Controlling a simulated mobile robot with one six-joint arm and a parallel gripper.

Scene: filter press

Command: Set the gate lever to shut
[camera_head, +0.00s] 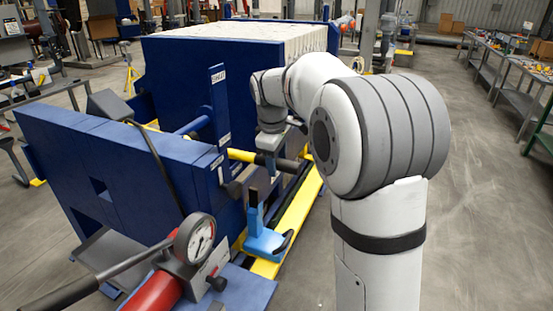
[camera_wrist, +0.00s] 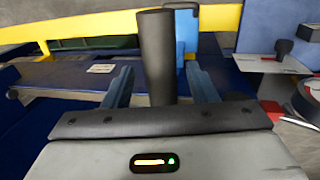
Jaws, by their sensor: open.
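The gate lever is a short yellow bar (camera_head: 240,155) with a black grip (camera_head: 291,165), sticking out to the right from the blue frame. My gripper (camera_head: 272,166) is at this grip, coming from above. In the wrist view the black grip (camera_wrist: 157,55) stands between my two blue-grey fingers, with a gap on each side. My gripper (camera_wrist: 160,88) is open there, not closed on it. Part of the lever is hidden behind my gripper in the head view. A blue upright plate with a label (camera_head: 218,95) stands left of the lever.
A light-blue fixture (camera_head: 265,240) with a black post stands below, by the yellow rail (camera_head: 298,215). A red pump with a gauge (camera_head: 195,240) is at the lower left. The blue press frame (camera_head: 110,150) fills the left. Open floor lies right of my arm.

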